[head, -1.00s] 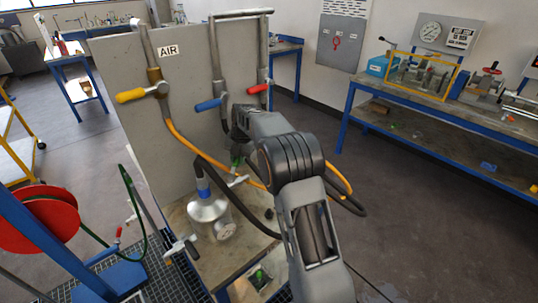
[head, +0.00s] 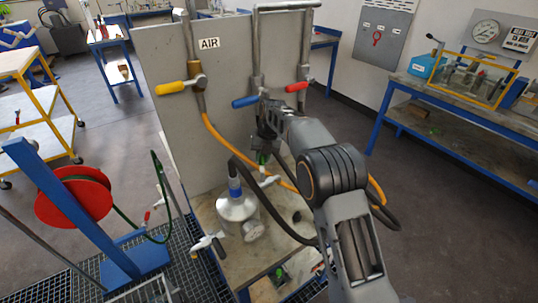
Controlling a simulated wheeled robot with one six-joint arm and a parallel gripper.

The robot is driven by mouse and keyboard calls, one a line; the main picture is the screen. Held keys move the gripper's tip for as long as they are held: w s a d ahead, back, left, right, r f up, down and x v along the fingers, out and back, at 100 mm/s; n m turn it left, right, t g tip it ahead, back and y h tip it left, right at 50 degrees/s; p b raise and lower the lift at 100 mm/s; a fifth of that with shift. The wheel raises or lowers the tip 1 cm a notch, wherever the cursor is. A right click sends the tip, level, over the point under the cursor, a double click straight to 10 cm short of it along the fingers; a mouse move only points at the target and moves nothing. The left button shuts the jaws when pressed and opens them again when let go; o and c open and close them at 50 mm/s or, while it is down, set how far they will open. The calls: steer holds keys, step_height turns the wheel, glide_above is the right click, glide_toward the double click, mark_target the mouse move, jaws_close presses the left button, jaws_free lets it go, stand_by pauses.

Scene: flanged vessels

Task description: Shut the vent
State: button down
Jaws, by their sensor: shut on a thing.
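A silver vessel (head: 238,209) with a blue collar (head: 235,187) and a black hose stands on the bench in front of the grey panel. A white-handled tap (head: 208,241) is at its lower left; another white handle (head: 269,181) is at its upper right. No vent label is readable. My gripper (head: 264,151) is between the vessel and the panel, below the blue-handled valve (head: 245,101). It points down and seems shut on a small green part (head: 263,159). The dark fingers and wrist hide most of the grip.
The panel (head: 165,75) marked AIR carries a yellow-handled valve (head: 175,88) and a red-handled valve (head: 297,87). A red hose reel (head: 72,198) stands left. A workbench (head: 440,120) is at right, with open floor before it.

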steer(key=shift+r, duration=0.1)
steer(key=c, duration=1)
jaws_free()
step_height(320, 180, up, 13)
steer(key=d, duration=0.2)
steer(key=shift+d+r+p, duration=0.2)
steer(key=shift+d+p, duration=0.1)
steer(key=shift+d, duration=0.05)
